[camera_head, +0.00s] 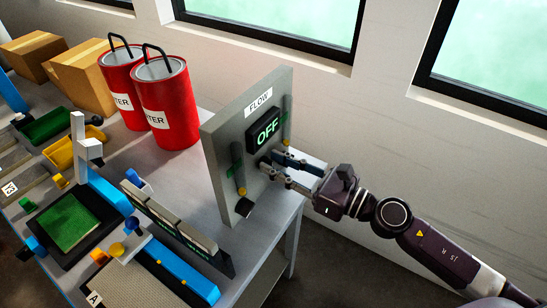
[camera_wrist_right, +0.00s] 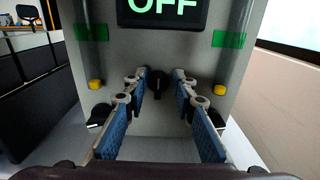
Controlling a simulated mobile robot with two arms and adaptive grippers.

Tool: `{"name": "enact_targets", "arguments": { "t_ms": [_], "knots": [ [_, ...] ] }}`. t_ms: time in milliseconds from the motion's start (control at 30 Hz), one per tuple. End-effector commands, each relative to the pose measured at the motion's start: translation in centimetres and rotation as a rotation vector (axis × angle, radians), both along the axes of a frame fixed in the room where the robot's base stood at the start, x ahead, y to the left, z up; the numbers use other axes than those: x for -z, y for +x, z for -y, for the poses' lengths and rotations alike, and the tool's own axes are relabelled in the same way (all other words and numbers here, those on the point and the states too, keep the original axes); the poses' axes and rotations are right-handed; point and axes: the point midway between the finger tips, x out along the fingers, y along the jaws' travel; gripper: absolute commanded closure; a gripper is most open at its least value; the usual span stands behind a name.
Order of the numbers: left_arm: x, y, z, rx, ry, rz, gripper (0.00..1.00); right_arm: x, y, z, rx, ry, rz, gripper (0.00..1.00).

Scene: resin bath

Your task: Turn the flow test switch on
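The grey flow panel (camera_head: 222,150) stands upright at the table's right end, with a FLOW label (camera_head: 258,100) on top. Its display (camera_head: 268,130) reads OFF in green; the display's lower part also shows in the right wrist view (camera_wrist_right: 162,8). A black switch knob (camera_wrist_right: 156,84) sits below the display, pointing roughly upright. My right gripper (camera_head: 270,164) is in front of the panel, fingers apart. In the wrist view its fingertips (camera_wrist_right: 160,82) lie on either side of the knob, with a visible gap; contact cannot be told. My left gripper is not in view.
Two red canisters (camera_head: 166,110) stand behind and left of the panel. A low row of grey units (camera_head: 165,220) stands on the table at front left. Green-marked side parts with yellow knobs (camera_wrist_right: 95,84) flank the switch. Clear floor and wall lie to the right.

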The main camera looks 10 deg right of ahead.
Motion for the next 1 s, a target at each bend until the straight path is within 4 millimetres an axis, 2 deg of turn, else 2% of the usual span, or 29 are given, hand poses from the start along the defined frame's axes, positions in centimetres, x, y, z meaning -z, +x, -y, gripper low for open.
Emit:
{"name": "enact_targets", "arguments": {
  "t_ms": [100,300,467,767,1000],
  "knots": [
    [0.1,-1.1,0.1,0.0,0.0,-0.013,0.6,0.0,0.0,0.0,0.0,0.001,-0.001,0.78],
    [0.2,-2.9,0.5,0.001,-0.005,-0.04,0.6,0.1,0.0,0.0,0.0,0.001,-0.001,1.0],
    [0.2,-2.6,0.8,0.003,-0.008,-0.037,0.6,0.1,0.0,0.0,0.0,0.0,-0.001,1.0],
    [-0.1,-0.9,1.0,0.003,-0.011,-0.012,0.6,0.1,0.0,0.0,0.0,0.028,-0.029,1.0],
    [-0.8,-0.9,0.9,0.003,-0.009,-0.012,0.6,0.0,0.2,0.1,0.0,0.126,-0.128,1.0]
  ]
}}
